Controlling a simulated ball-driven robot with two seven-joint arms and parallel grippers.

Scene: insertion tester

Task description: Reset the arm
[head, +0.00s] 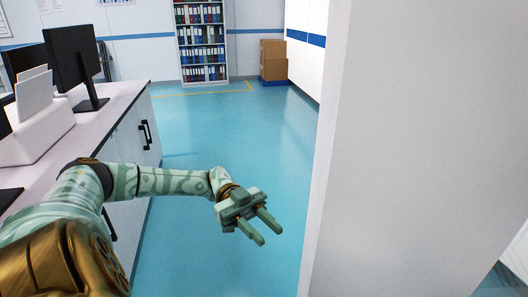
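My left arm (145,181) comes in from the lower left, pale green with brass-coloured joints, and reaches across to the middle of the head view. My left gripper (260,229) is at its end, over the open blue floor. Its two fingers point toward the lower right and stand apart with a gap between them. Nothing shows between the fingers. My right arm and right gripper are not in view.
A large pale wall or panel (425,150) fills the right side, close to my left gripper in the picture. A counter (112,112) with monitors (75,62) runs along the left. A binder shelf (201,42) and boxes (273,60) stand far back. The floor (225,130) between is clear.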

